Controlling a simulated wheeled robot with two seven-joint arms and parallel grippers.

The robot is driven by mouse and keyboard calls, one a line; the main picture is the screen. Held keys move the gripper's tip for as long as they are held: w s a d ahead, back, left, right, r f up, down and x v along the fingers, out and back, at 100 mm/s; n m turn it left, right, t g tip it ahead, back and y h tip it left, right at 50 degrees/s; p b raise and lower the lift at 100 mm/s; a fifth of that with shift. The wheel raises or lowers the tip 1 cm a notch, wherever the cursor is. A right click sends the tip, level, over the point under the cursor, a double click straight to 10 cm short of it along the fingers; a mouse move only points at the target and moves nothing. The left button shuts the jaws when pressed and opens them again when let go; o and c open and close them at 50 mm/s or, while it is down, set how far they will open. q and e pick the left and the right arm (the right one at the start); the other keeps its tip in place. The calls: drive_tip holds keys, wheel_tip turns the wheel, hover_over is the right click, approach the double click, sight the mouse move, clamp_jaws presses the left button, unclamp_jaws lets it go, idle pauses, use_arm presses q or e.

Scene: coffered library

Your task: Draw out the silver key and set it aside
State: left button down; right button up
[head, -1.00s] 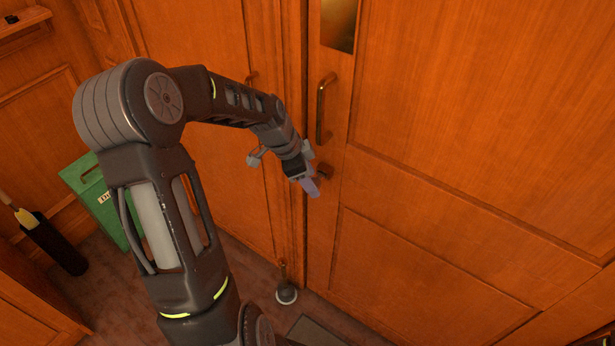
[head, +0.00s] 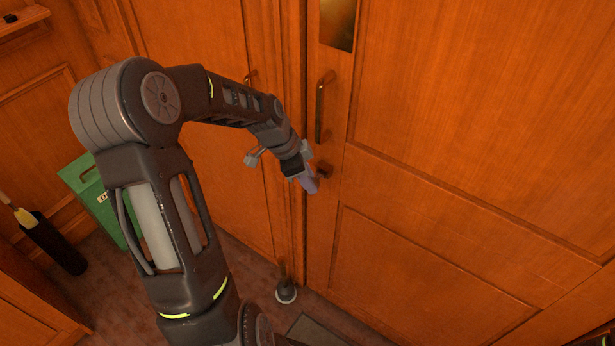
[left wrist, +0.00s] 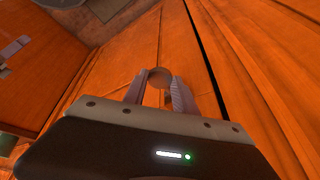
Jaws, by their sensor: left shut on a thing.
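My left gripper (head: 312,184) is at the wooden door, low beside a small dark knob (head: 324,170) under the door's pull handle. In the left wrist view its two fingers (left wrist: 159,84) are closed about a small round brownish-grey piece (left wrist: 160,76), which looks like the head of the silver key. The wood around gives it a warm tint. The key's shaft and any keyhole cannot be seen. In the head view the fingers hide the held piece. My right gripper is not in view.
A vertical pull handle (head: 321,106) and a brass plate (head: 338,22) are on the door above. A green bin (head: 92,196) and a dark umbrella-stand-like thing (head: 55,245) stand at left. A round doorstop (head: 286,294) is on the floor below.

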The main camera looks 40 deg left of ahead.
use_arm(q)
drive_tip(key=shift+s+f+b, duration=0.15)
drive_tip(key=shift+s+b, duration=0.3)
drive_tip(key=shift+s, duration=1.6)
drive_tip(key=s+r+p, duration=0.1)
drive_tip(key=s+r, duration=0.1)
drive_tip(key=s, duration=0.1)
drive_tip(key=shift+d+r, duration=0.1)
drive_tip(key=shift+r, duration=0.25)
